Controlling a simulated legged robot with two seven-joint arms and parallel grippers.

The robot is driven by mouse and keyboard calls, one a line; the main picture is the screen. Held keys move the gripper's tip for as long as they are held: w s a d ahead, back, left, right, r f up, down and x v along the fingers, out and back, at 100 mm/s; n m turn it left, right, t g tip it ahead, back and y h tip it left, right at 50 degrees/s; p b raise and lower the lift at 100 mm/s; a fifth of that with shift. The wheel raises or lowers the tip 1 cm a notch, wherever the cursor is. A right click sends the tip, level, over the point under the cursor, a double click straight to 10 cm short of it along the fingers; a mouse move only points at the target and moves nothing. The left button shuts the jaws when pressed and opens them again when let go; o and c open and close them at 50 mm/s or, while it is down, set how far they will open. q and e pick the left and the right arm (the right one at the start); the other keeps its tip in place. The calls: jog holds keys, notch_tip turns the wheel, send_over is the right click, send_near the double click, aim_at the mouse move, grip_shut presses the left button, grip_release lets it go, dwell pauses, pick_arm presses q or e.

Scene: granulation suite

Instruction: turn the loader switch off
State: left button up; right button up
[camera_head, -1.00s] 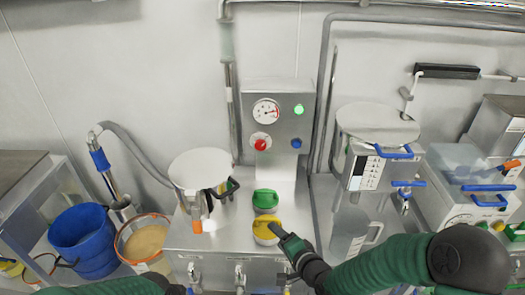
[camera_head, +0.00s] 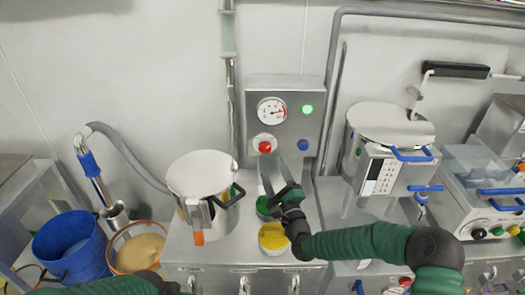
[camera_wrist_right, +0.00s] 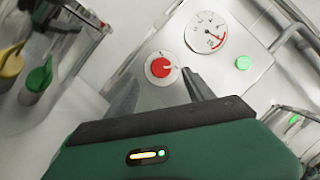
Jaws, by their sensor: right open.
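A steel control box (camera_head: 285,120) on the wall carries a red rotary knob (camera_head: 265,147) on a white round plate. No label naming the loader switch is readable. In the right wrist view the red knob (camera_wrist_right: 161,68) shows just left of a dark finger of mine. My right gripper (camera_head: 274,168) is open and empty, its fingers pointing up just below the red knob. I cannot tell whether a finger touches it. My left forearm enters at the bottom left, and its gripper is out of the frame.
A gauge (camera_head: 271,111), a lit green lamp (camera_head: 307,109) and a blue button (camera_head: 303,144) share the box. A lidded steel vessel (camera_head: 201,174) stands left, another machine (camera_head: 390,165) right.

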aim_at(266, 150)
jog(key=w, duration=0.7)
jog(key=shift+a+r, duration=0.2)
jog(key=shift+r, duration=0.15)
jog(key=shift+w+a+r, duration=0.25)
jog(key=shift+w+a, duration=0.2)
jog(key=shift+a, duration=0.2)
jog(key=shift+w+a+r, duration=0.2)
jog(key=shift+w+a, duration=0.2)
jog(key=shift+a, duration=0.2)
jog(key=shift+w+a, duration=0.1)
jog(key=shift+a, duration=0.05)
jog(key=shift+d, duration=0.35)
jog(key=shift+c, duration=0.2)
jog(key=shift+d, duration=0.4)
jog(key=c, duration=0.5)
jog(key=shift+c, duration=1.1)
pick_arm(q)
jog(key=shift+w+d, duration=0.3)
jog(key=shift+d, duration=0.3)
pick_arm(e)
jog(key=shift+a+r, duration=0.1)
jog(key=shift+a, duration=0.1)
grip_shut()
